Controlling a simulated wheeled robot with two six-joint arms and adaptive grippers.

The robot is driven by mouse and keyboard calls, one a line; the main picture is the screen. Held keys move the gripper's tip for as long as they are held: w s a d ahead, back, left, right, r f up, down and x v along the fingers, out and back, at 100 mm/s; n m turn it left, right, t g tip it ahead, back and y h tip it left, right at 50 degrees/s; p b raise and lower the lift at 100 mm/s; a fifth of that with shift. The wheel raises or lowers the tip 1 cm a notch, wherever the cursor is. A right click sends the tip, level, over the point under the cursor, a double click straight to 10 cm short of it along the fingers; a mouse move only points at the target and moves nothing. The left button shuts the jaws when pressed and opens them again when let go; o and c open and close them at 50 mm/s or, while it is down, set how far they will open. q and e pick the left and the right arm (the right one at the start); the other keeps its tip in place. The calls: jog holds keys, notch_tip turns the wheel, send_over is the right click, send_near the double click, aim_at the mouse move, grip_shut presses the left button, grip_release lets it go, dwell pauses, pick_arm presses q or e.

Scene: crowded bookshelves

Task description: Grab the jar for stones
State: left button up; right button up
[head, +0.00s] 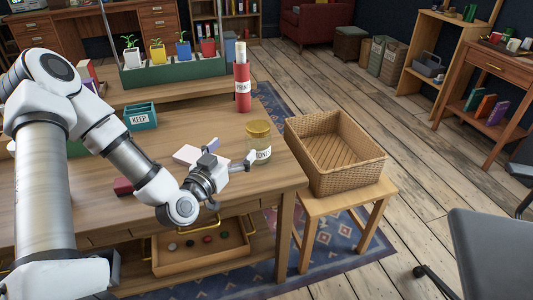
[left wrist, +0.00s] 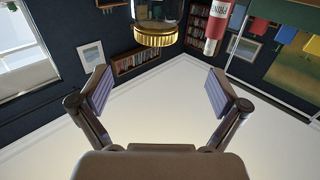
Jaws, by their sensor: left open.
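The glass jar (head: 258,150) has a gold lid and a white label too small to read surely. It stands upright on the wooden desk near its right edge. My left gripper (head: 236,157) is open and empty, just to the left of the jar, with one finger appearing close to it or overlapping it in the head view. In the left wrist view the jar's gold lid (left wrist: 155,36) shows at the top centre, beyond the open fingers (left wrist: 160,92). Several small stones (head: 207,239) lie in the open drawer (head: 180,262) below. My right gripper is out of view.
A red labelled tube (head: 242,88) stands behind the jar. A pale book or box (head: 187,154) lies left of my gripper. A teal KEEP box (head: 139,121) is further left. A wicker basket (head: 350,150) sits on a stool to the right.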

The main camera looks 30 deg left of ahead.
aim_at(258, 125)
pick_arm(q)
jog(key=w+b, duration=0.2)
jog(key=w, duration=0.9)
jog(key=shift+w+a, duration=0.1)
jog(key=shift+w, duration=0.3)
jog(key=shift+s, duration=0.1)
jog(key=shift+c, duration=0.7)
jog(key=c, duration=1.7)
